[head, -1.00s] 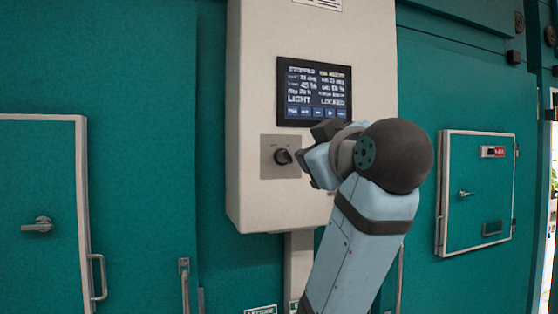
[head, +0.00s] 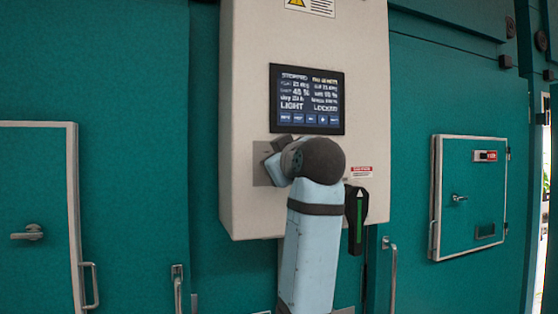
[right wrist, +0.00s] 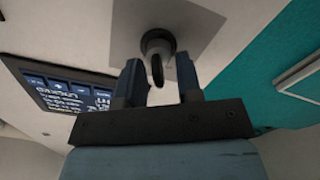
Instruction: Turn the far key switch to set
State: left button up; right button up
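The key switch (right wrist: 157,46) is a dark round knob with a narrow projecting grip, on a grey square plate (right wrist: 190,22) in the right wrist view. In the head view my right arm hides the switch, and only the plate's left part (head: 261,177) shows on the cream control box (head: 236,120), below its screen (head: 307,99). My right gripper (right wrist: 158,76) is open, with one finger on each side of the knob's projecting grip. Small gaps show between grip and fingers. The markings around the switch cannot be read. My left gripper is not in view.
A black handle with a green stripe and arrow (head: 356,218) stands at the box's lower right, close to my right arm. Teal chamber doors flank the box, with a small hatch (head: 468,197) at right and a framed door (head: 40,195) at left.

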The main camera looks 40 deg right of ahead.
jog(key=c, duration=0.6)
